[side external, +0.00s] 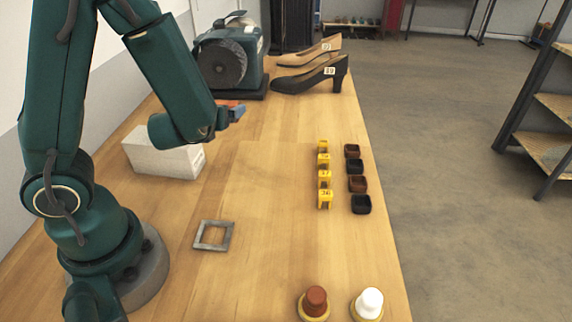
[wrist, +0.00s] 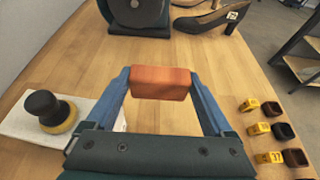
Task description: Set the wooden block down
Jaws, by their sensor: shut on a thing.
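The wooden block (wrist: 161,83) is orange-brown with rounded edges. My gripper (wrist: 160,86) is shut on it, with one blue finger at each end in the wrist view. In the side view my gripper (side external: 233,113) is over the back part of the wooden table (side external: 270,180), right of the white box. Only a small orange bit of the block (side external: 231,103) shows there, as the gripper hides most of it. The block seems to be held above the table; the exact gap cannot be told.
A grey square frame (side external: 213,235) lies near my base. A white box (side external: 165,155) stands at left; a black-knobbed brush (wrist: 45,108) is on it. Yellow number tags (side external: 324,178) and small dark cups (side external: 358,184) line the right edge. A machine (side external: 228,60) and shoes (side external: 318,75) stand behind.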

